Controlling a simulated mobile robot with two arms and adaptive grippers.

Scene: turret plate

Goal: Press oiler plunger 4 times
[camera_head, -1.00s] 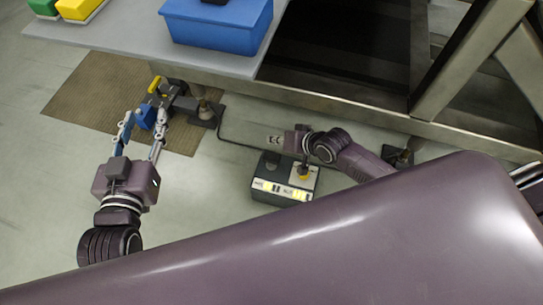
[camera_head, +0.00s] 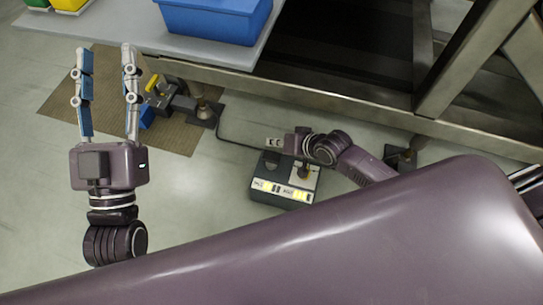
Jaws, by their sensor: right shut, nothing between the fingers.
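A dark box (camera_head: 268,190) with lit yellow and white labels stands on the floor under the bench. A small brass-yellow upright part (camera_head: 304,172) on its top may be the oiler plunger; I cannot tell for sure. My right gripper (camera_head: 304,164) is over that part, shut and mostly hidden by its own wrist; whether it touches is unclear. My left gripper (camera_head: 104,52) is open and empty, its two long fingers spread over the brown mat. A grey fixture with a yellow handle (camera_head: 152,84) and a blue block (camera_head: 147,116) is just right of its fingers.
The grey bench top (camera_head: 120,38) carries a blue bin (camera_head: 215,22) and green and yellow bins (camera_head: 68,4). Metal bench legs and a rail (camera_head: 330,105) edge the area. A black cable runs to the dark box.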

